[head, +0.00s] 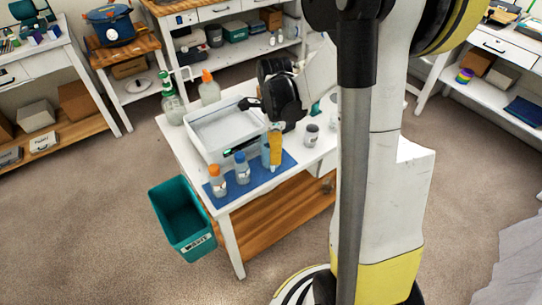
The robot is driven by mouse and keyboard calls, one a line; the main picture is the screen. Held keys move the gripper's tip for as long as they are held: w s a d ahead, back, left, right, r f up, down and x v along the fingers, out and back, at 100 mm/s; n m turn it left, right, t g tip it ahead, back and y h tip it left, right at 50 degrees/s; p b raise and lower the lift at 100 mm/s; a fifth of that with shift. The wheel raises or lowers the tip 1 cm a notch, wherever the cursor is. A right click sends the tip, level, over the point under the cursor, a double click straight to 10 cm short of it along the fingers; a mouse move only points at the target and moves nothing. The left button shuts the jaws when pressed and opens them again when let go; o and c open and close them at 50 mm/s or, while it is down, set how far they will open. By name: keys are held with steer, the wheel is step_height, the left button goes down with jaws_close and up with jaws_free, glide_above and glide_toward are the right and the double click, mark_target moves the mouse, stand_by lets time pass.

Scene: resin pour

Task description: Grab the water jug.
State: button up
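I cannot tell for sure which vessel is the water jug. A clear bottle with a green top (171,108) stands at the back left corner of the white table (222,199). A clear bottle with an orange top (209,92) stands to its right. My black gripper (258,112) is above the right side of a pale tray-like box (207,142), to the right of both bottles and apart from them. Its fingertips are small and partly hidden, so its opening is unclear. No held object is visible.
On a blue mat (255,180) stand an orange-capped bottle (217,181), a blue-capped bottle (242,168) and an upright yellow-orange item (275,148). A small grey can (311,134) is to the right. A teal waste bin (182,216) stands left of the table. Open carpet surrounds it.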

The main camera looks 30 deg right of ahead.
steer(key=f+b, duration=0.1)
steer(key=f, duration=0.1)
steer(key=f+b, duration=0.1)
steer(key=f, duration=0.1)
steer(key=shift+w+a+f, duration=0.1)
steer(key=shift+a+f, duration=0.1)
steer(key=shift+f, duration=0.1)
steer(key=shift+r, duration=0.1)
jaws_close()
steer(key=shift+r, duration=0.15)
steer(key=shift+r+p, duration=0.7)
steer(key=shift+r, duration=0.4)
step_height(320, 180, up, 2)
steer(key=shift+p, duration=0.5)
steer(key=s+d+r+p, duration=0.3)
steer(key=s+d+r, duration=0.3)
steer(key=s, duration=0.3)
steer(key=shift+s+d+r+p, duration=0.15)
steer(key=shift+d+r+p, duration=0.15)
steer(key=shift+d, duration=0.25)
